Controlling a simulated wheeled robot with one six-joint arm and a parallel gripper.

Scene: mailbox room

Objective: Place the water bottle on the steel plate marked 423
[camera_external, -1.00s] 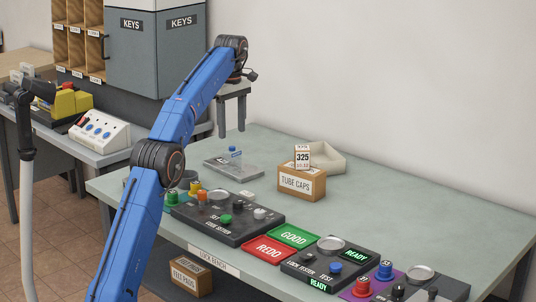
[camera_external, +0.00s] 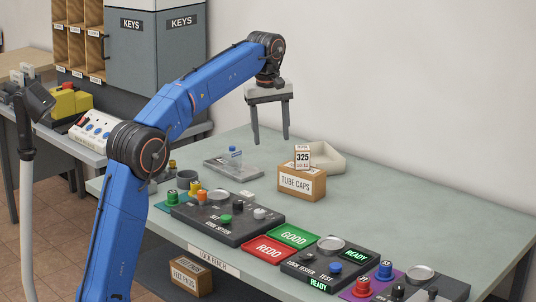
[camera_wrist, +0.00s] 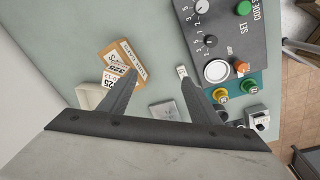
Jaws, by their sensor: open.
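A small clear bottle with a blue cap or band (camera_external: 235,153) stands upright at a grey metal plate (camera_external: 218,165) on the left back of the bench; I cannot tell whether it is on the plate or just behind it. No number is legible on the plate. A grey plate (camera_wrist: 163,109) shows between my fingers in the wrist view, but I cannot make out the bottle there. My gripper (camera_external: 272,140) hangs above the bench, to the right of the bottle, fingers down, open and empty. Its fingers also show in the wrist view (camera_wrist: 158,75).
A wooden tube caps box (camera_external: 302,184) with a 325 card (camera_external: 302,157) stands right of the plate, before a pale tray (camera_external: 328,160). Code setter (camera_external: 225,217), green GOOD tray (camera_external: 293,236) and red REDO tray (camera_external: 268,249) fill the front. The right back is clear.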

